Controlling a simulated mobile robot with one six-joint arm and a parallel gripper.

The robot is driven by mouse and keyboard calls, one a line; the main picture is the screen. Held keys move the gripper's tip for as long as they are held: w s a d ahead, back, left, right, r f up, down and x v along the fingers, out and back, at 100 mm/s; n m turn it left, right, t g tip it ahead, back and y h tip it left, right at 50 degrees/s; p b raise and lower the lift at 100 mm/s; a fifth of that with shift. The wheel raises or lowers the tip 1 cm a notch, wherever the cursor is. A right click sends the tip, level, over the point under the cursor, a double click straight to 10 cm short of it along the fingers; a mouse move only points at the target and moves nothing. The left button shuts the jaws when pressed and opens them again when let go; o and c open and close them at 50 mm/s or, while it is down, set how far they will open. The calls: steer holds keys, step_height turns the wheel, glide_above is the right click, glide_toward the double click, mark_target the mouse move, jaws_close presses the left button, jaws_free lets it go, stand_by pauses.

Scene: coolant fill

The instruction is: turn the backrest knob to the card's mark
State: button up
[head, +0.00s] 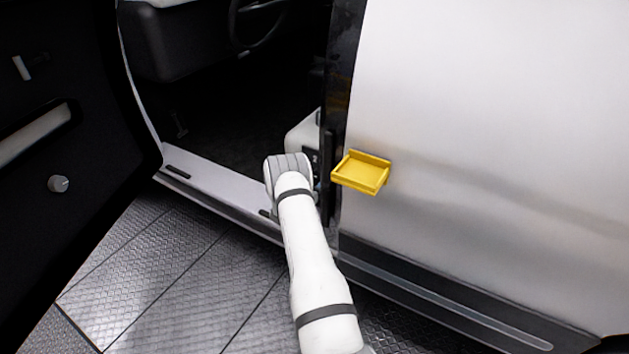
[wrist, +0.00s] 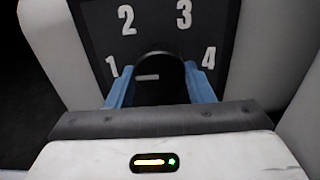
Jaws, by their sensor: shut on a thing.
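The black backrest knob (wrist: 160,92) shows in the wrist view, in front of a dark dial plate (wrist: 150,40) with the white numbers 1, 2, 3 and 4 around it. A short white bar (wrist: 147,77) on the knob lies roughly level, left of its middle, on the side of the 1. My gripper (wrist: 160,88) has its blue fingers on both sides of the knob and is shut on it. In the head view my arm hides the gripper and the knob at the seat's side. I see no card with a mark in either view.
A yellow tray (head: 361,178) sticks out from the white vehicle side panel (head: 490,130), right of my arm. The dark door (head: 60,220) stands open at the left. The door sill (head: 215,192) runs below the opening. The metal floor (head: 150,270) in front is clear.

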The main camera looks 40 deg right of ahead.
steer(key=shift+s+d, duration=0.1)
steer(key=shift+d, duration=0.3)
steer(key=shift+d+f+m+b, duration=0.1)
steer(key=shift+d+m+b, duration=0.1)
steer(key=shift+m+b, duration=0.6)
steer(key=m+b, duration=0.5)
steer(key=m, duration=0.1)
steer(key=shift+f, duration=0.1)
steer(key=shift+m+b, duration=1.75)
steer(key=shift+m, duration=0.35)
steer(key=shift+s, duration=0.1)
steer(key=o, duration=1)
steer(key=shift+a, duration=0.1)
